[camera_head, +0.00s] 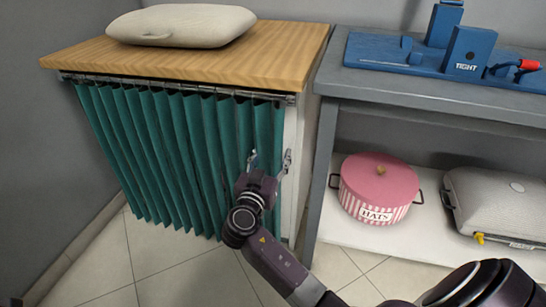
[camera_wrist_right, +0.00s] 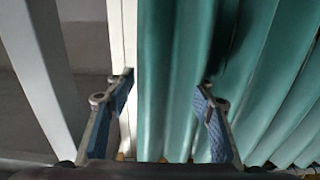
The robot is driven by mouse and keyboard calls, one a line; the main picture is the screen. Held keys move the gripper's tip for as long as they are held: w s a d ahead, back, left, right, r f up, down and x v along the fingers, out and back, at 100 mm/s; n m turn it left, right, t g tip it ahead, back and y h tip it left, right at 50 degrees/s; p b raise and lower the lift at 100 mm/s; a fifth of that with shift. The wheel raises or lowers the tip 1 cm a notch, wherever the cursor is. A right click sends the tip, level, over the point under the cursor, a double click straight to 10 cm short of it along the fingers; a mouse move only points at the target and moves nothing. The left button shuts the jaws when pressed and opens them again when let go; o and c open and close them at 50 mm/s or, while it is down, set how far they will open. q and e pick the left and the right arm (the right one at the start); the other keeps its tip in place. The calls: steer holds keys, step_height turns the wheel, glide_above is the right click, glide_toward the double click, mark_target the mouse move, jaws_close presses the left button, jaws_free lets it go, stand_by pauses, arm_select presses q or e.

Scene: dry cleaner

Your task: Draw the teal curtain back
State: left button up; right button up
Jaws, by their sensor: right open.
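The teal curtain (camera_head: 165,150) hangs in pleats from a metal rod (camera_head: 180,86) under a wooden top (camera_head: 270,50). It covers nearly the whole front, from the left end to near the right post. My right gripper (camera_head: 270,160) is open at the curtain's right edge. In the right wrist view the curtain (camera_wrist_right: 180,60) fills the middle and right. The open fingers (camera_wrist_right: 165,90) stand on either side of the curtain's edge fold, with a white post (camera_wrist_right: 123,40) by the left finger. I cannot tell whether the fingers touch the cloth. My left gripper is not in view.
A grey shelf unit (camera_head: 430,98) stands close on the right. It bears a blue fixture (camera_head: 465,55), and a pink striped hat box (camera_head: 375,190) and a grey case (camera_head: 495,200) sit on its lower shelf. A pale cushion (camera_head: 185,24) lies on the wooden top. Tiled floor is clear in front.

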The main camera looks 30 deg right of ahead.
steer(key=shift+d, duration=0.1)
jaws_close()
stand_by(0.4)
steer(key=shift+w, duration=0.15)
